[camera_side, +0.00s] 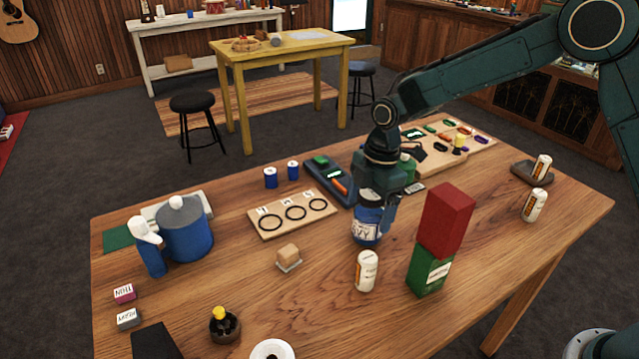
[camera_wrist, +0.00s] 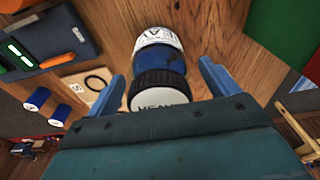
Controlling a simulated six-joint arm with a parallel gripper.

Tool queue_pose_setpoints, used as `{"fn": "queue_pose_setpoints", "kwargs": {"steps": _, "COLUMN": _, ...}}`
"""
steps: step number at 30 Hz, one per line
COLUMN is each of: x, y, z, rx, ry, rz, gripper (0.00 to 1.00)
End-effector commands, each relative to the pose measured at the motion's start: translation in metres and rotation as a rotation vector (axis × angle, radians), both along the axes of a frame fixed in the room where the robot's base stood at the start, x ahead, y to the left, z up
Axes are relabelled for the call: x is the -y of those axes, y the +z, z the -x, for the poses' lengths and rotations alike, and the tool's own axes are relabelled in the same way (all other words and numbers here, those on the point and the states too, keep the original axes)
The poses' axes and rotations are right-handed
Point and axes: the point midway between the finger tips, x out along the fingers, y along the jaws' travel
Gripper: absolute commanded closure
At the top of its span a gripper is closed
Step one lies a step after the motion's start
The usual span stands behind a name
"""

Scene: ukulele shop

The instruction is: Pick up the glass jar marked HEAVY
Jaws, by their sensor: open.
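The jar marked HEAVY (camera_side: 366,233) stands upright on the wooden table in the side view, with blue contents and a white label. My gripper (camera_side: 376,208) is directly above it, pointing down, and hides its top. In the wrist view the jar (camera_wrist: 160,58) shows a dark lid with a white, partly hidden lettered top. It lies between the two blue fingers of my gripper (camera_wrist: 163,85), with a gap on each side. The fingers are open and do not appear to touch it.
A white canister (camera_side: 366,271) and a red block (camera_side: 446,220) on a green box (camera_side: 428,272) stand close in front and to the right. A board with three rings (camera_side: 293,213) lies left, near a blue tray (camera_side: 331,183). Bare table lies at front right.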

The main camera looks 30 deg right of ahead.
Motion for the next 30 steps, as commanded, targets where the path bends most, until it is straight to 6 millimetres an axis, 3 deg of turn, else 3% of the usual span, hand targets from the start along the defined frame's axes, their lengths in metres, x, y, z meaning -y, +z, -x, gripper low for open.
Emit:
{"fn": "queue_pose_setpoints", "kwargs": {"steps": 14, "x": -0.0001, "y": -0.0003, "z": -0.0001, "rx": 0.001, "ry": 0.000, "rz": 0.000, "gripper": 0.13}}
{"fn": "queue_pose_setpoints", "kwargs": {"steps": 23, "x": -0.0001, "y": -0.0002, "z": -0.0001, "rx": 0.001, "ry": 0.000, "rz": 0.000, "gripper": 0.68}}
{"fn": "queue_pose_setpoints", "kwargs": {"steps": 30, "x": -0.0001, "y": 0.0006, "z": -0.0005, "rx": 0.002, "ry": 0.001, "rz": -0.001, "gripper": 0.71}}
